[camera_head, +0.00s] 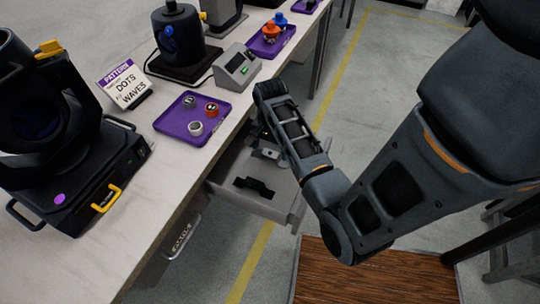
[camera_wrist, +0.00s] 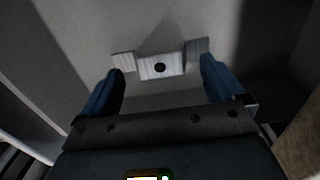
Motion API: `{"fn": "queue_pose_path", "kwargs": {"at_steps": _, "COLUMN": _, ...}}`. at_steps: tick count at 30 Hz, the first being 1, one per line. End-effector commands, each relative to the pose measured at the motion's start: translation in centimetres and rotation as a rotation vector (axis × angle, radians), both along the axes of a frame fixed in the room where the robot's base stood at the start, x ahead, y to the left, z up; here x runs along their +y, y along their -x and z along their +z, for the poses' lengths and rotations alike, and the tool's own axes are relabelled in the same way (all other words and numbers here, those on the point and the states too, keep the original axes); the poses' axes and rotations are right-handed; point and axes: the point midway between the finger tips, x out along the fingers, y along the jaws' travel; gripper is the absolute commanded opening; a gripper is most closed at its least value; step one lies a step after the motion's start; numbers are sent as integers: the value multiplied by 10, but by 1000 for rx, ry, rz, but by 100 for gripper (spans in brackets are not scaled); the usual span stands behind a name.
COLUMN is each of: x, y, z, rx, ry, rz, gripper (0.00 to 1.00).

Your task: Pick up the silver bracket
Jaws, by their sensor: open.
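The silver bracket (camera_wrist: 160,67) lies on the drawer floor in the wrist view, a flat bright piece with a dark hole in its middle and a raised tab at each end. In the head view the bracket (camera_head: 268,153) shows small inside the open drawer (camera_head: 222,186), partly hidden by my arm. My gripper (camera_wrist: 160,85) is open and empty, with its blue-grey fingers on either side of the bracket's near side. The fingers appear apart from it. In the head view my gripper's fingertips are mostly hidden behind my wrist.
A black bracket (camera_head: 254,187) lies nearer the front in the same drawer. The drawer's walls stand close around my gripper. Above on the table (camera_head: 165,160) are a purple tray (camera_head: 170,122) with several knobs, a grey box (camera_head: 237,68) and a black stage light (camera_head: 60,150).

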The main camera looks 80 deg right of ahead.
Motion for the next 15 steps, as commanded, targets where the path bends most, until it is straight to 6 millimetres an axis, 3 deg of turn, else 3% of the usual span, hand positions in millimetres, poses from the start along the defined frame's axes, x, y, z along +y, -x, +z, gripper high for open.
{"fn": "queue_pose_path", "kwargs": {"at_steps": 4, "x": 1, "y": 0, "z": -14, "rx": 0, "ry": 0, "rz": 1, "gripper": 95}}
{"fn": "queue_pose_path", "kwargs": {"at_steps": 11, "x": 1, "y": 0, "z": -16, "rx": -1, "ry": 0, "rz": 1, "gripper": 95}}
{"fn": "queue_pose_path", "kwargs": {"at_steps": 15, "x": 1, "y": 0, "z": -16, "rx": -1, "ry": 0, "rz": 1, "gripper": 85}}
